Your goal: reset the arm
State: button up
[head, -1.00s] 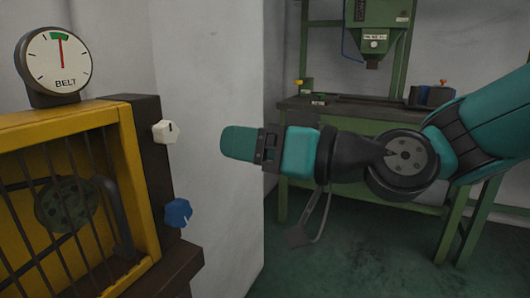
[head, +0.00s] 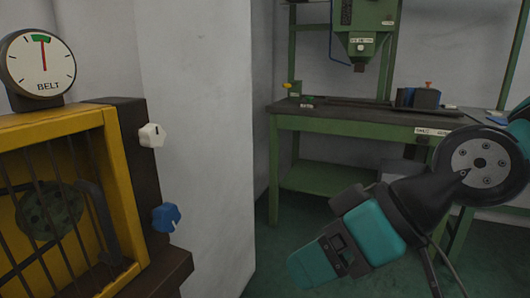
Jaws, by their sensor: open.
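My gripper (head: 312,268) is at the lower middle right of the head view, at the end of my teal and black arm. It points down and to the left, over the dark green floor and in front of the green bench. Only one teal finger shows clearly, and I see nothing held at its tip. The gripper is open and stands apart from the yellow machine at the left.
The yellow caged machine (head: 115,185) at the left bears a BELT gauge (head: 40,66), a white knob (head: 152,135) and a blue knob (head: 166,217). A pale wall corner (head: 195,130) stands beside it. A green bench (head: 330,122) with a green press (head: 367,22) is behind.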

jog(key=s+d+f+m+g+h, duration=0.2)
jog(key=s+d+f+h, duration=0.3)
jog(key=d, duration=0.4)
notch_tip(320, 180, up, 26)
jog(key=p, duration=2.5)
jog(key=shift+s+a+r, duration=0.2)
jog(key=shift+s, duration=0.2)
